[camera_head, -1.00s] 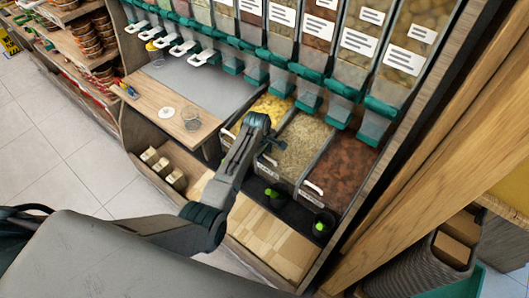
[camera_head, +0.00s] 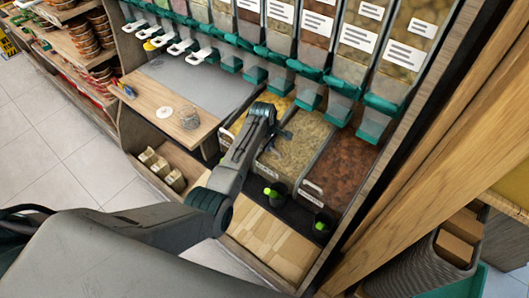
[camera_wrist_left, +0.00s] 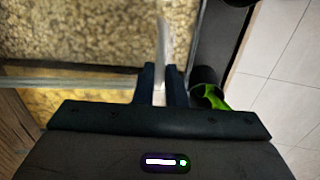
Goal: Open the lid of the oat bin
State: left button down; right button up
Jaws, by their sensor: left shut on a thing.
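The oat bin (camera_head: 300,146) is the middle of three bins under the dispensers, full of pale flakes. They also show in the left wrist view (camera_wrist_left: 85,35). My left gripper (camera_head: 284,136) is over this bin. In the left wrist view its fingers (camera_wrist_left: 160,82) are shut on a thin pale strip, apparently the lid handle (camera_wrist_left: 163,42). The clear lid is hard to make out, and the flakes look hazy. The lid's tilt cannot be told exactly. My right gripper is not in view.
A bin of yellow pieces (camera_head: 240,123) stands left and a reddish-brown bin (camera_head: 345,165) right, with a white handle (camera_head: 313,187). Teal dispenser spouts (camera_head: 309,93) hang close above. Dark cups with green tops (camera_head: 275,193) stand in front. A wooden shelf (camera_head: 160,105) lies left.

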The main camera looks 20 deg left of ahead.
pick_arm(q)
jog(key=shift+w, duration=0.25)
jog(key=c, duration=1.5)
grip_release()
jog(key=shift+r, duration=0.1)
jog(key=r, duration=0.3)
jog(key=s+r, duration=0.1)
jog(key=r, duration=0.3)
jog(key=s+r+b, duration=0.1)
jog(key=r, duration=0.2)
jog(key=shift+a+r, duration=0.25)
jog(key=shift+a, duration=0.05)
